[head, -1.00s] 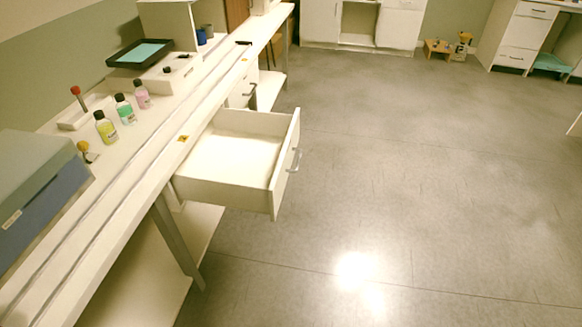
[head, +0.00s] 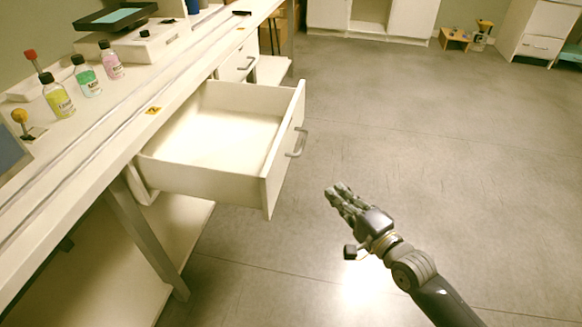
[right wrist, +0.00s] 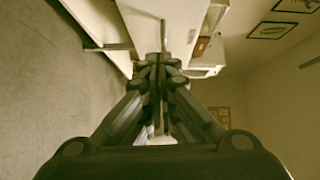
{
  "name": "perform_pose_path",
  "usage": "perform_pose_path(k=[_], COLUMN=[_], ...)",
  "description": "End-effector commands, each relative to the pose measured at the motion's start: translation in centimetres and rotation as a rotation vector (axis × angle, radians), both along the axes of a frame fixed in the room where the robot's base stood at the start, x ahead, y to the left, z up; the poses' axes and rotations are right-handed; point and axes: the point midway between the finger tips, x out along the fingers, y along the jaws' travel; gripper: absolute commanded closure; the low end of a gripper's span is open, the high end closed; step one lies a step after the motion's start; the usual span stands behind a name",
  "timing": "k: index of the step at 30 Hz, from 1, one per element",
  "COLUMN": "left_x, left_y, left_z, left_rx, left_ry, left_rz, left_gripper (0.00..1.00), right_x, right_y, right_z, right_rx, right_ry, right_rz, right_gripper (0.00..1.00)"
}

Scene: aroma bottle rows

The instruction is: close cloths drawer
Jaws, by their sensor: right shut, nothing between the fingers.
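The white drawer (head: 215,140) is pulled far out from under the bench in the head view, and its inside looks empty. Its front panel (head: 285,155) carries a grey bar handle (head: 297,142). My right gripper (head: 338,193) is to the right of the drawer front, apart from the handle in the picture. It is shut and empty. In the right wrist view its fingers (right wrist: 162,65) are together, with white furniture beyond them. My left gripper is not in view.
A second, shut drawer (head: 238,62) is farther back. The floor (head: 420,130) to the right is clear.

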Motion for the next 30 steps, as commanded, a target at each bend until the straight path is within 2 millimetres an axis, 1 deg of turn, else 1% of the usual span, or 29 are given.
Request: perform_pose_path(k=[3, 5, 8, 14, 19, 23, 25, 30], left_x=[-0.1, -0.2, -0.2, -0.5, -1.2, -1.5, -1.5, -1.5], left_y=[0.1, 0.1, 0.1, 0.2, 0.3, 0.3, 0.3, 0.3], left_z=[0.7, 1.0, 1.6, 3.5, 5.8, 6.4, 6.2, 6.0], left_rx=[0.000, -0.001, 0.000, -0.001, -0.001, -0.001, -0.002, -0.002], left_ry=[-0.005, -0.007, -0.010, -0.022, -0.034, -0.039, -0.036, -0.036], left_rz=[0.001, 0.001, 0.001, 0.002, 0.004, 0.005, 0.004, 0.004], left_gripper=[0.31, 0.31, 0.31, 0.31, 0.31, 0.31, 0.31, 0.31], right_x=[-0.2, -0.1, 0.7, 3.9, 6.9, 9.0, 9.1, 9.7], right_y=[0.7, 0.9, 1.3, 2.8, 4.4, 5.5, 6.8, 8.5], right_z=[1.3, 1.7, 1.7, 1.7, 1.7, 1.6, 1.7, 1.6], right_rx=[0.053, 0.063, 0.065, 0.063, 0.062, 0.061, 0.065, 0.061], right_ry=[-0.013, -0.015, -0.015, -0.018, -0.018, -0.017, -0.014, -0.015], right_rz=[0.021, 0.024, 0.023, 0.023, 0.023, 0.023, 0.024, 0.023], right_gripper=[1.00, 1.00, 1.00, 1.00, 1.00, 1.00, 1.00, 1.00])
